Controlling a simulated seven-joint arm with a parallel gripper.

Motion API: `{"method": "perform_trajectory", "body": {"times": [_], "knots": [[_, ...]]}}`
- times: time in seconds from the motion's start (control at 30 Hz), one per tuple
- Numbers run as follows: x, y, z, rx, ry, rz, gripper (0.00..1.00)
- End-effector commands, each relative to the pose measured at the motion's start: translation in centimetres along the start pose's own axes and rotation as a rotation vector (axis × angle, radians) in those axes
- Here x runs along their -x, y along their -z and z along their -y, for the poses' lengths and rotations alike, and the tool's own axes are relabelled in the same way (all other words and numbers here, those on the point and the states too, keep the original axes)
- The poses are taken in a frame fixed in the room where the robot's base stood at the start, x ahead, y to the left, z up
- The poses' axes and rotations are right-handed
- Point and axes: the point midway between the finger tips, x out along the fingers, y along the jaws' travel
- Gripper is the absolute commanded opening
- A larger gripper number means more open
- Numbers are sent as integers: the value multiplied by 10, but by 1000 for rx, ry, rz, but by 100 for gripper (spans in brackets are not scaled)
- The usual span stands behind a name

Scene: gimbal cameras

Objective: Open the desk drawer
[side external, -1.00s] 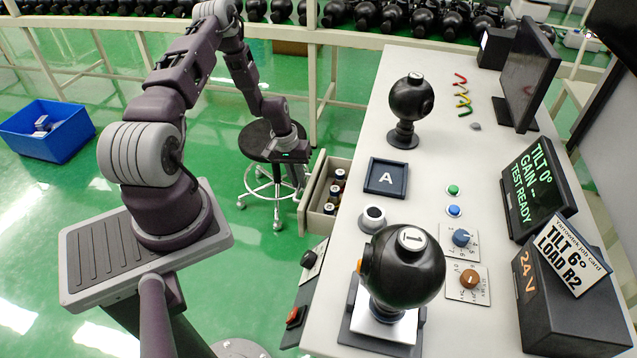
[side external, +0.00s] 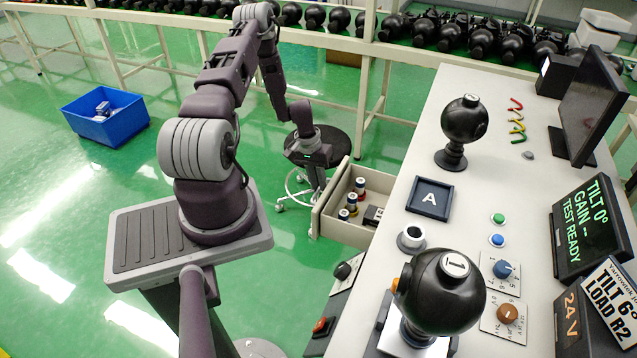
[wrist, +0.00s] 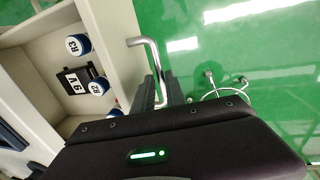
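The desk drawer (side external: 338,213) is a pale box pulled out from the left side of the white desk (side external: 455,85). Its inside is visible, with several small labelled cylinders and a dark block in it. The drawer (wrist: 118,22) also shows at the left of the wrist view. Its bent silver handle (wrist: 152,58) stands off the drawer front. My gripper (side external: 317,190) is at the outer face of the drawer front. In the wrist view, the dark fingers of my gripper (wrist: 161,93) lie on both sides of the handle bar and appear closed on it. The fingertips are partly hidden.
A round black stool (side external: 330,142) stands on the green floor close behind my gripper. A blue bin (side external: 105,125) is at the far left. Black spheres on stands, knobs and screens occupy the desk top.

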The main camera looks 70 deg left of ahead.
Motion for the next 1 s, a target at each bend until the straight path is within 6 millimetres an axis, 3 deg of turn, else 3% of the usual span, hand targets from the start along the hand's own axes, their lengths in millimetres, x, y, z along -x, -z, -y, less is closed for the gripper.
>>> {"method": "perform_trajectory", "body": {"times": [0.07, 0.37, 0.7, 1.0], "knots": [[0, 0, 0, 0, 0, 0, 33], [1, 0, 0, 1, 1, 1, 33], [62, 1, 0, 0, 2, -2, 33], [71, 0, 0, 1, 0, 1, 33]]}}
